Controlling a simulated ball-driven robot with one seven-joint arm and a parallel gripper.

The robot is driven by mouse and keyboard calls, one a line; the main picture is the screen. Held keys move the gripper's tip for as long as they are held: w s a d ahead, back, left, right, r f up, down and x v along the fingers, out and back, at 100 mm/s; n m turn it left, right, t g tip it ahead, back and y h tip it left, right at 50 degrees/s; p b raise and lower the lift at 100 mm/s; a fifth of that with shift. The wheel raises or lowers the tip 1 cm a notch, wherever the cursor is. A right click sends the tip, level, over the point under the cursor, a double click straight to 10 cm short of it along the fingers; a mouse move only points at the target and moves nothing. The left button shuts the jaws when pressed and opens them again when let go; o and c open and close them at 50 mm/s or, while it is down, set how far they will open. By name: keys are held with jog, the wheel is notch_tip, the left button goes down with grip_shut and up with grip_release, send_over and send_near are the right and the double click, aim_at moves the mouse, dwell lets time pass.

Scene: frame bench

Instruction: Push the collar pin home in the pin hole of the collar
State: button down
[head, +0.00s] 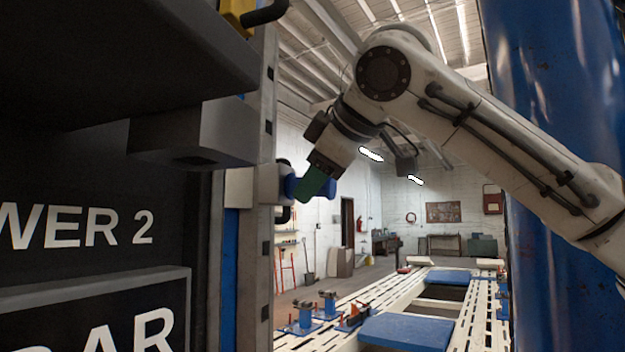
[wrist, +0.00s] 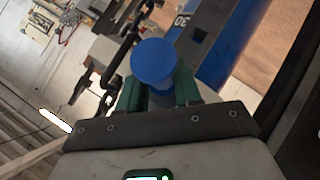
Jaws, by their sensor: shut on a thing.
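My gripper (head: 312,184) has green fingers and is shut on the blue collar pin (head: 291,187), at the right side of the upright. In the wrist view the pin's round blue head (wrist: 154,61) shows between the green fingers of my gripper (wrist: 158,92). The collar (head: 266,184) is a pale grey block on the upright, directly left of the pin.
The grey upright (head: 259,260) with dark holes stands beside a large black panel (head: 100,265) filling the left. A yellow part with a black handle (head: 262,13) is above. A slotted bench (head: 430,300) with blue pads (head: 407,331) lies below right. Open air lies right of my gripper.

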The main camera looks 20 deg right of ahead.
jog(key=shift+a, duration=0.1)
dwell(0.3)
jog(key=c, duration=0.7)
grip_release()
jog(key=v, duration=1)
jog(key=shift+s+r+b, duration=0.25)
jog(key=shift+s+b, duration=0.05)
